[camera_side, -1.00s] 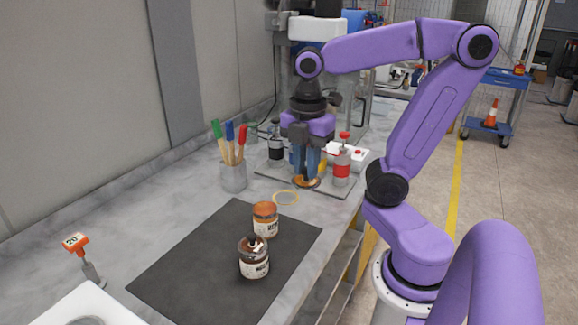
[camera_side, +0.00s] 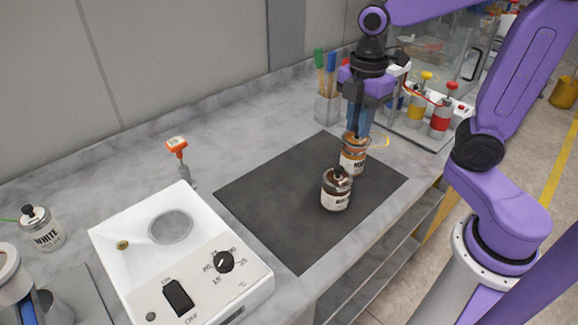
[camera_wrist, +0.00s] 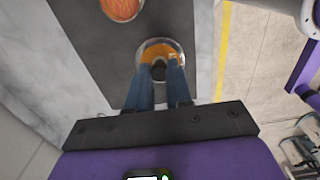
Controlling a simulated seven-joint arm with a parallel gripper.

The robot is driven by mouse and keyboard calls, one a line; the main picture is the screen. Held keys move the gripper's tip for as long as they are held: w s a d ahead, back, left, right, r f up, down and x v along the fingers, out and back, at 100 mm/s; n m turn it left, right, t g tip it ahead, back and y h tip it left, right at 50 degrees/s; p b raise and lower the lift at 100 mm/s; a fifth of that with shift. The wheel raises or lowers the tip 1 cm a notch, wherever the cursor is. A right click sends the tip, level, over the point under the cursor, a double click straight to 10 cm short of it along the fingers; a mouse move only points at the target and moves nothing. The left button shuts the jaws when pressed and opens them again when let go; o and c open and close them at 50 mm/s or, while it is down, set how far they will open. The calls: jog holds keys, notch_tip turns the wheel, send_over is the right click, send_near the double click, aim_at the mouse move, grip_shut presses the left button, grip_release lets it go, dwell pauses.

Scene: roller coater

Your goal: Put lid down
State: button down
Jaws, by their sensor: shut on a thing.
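My gripper (camera_side: 355,131) points straight down over the rear jar (camera_side: 352,164) on the dark mat (camera_side: 282,218). It is shut on a round lid (camera_side: 351,140), held by its dark knob (camera_wrist: 158,71). The lid overlaps the rear jar's top in the side view; I cannot tell whether it rests there or hangs just above. The front jar (camera_side: 335,193) stands nearer the camera with a dark-knobbed lid on. The wrist view also shows a round orange top (camera_wrist: 122,8), cut by the upper edge; which jar it belongs to is unclear.
A white hotplate-like device (camera_side: 185,255) stands at the front left. An orange-headed stand (camera_side: 178,150) is beside the mat. A brush cup (camera_side: 327,106), a yellow bottle (camera_side: 418,100) and a red bottle (camera_side: 440,120) stand behind. The mat's left part is clear.

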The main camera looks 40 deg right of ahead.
jog(key=w+a+f, duration=0.1)
jog(key=w+f, duration=0.3)
jog(key=w, duration=0.1)
jog(key=w+a+f, duration=0.1)
jog(key=w+f, duration=0.3)
jog(key=w, duration=0.1)
jog(key=w+a+f, duration=0.1)
jog(key=w+f, duration=0.3)
jog(key=w, duration=0.2)
jog(key=shift+w+a, duration=0.1)
jog(key=shift+a, duration=0.3)
jog(key=shift+w+f, duration=0.2)
jog(key=shift+f, duration=1.7)
jog(key=shift+f, duration=0.1)
jog(key=c, duration=1)
grip_release()
jog(key=shift+c, duration=0.2)
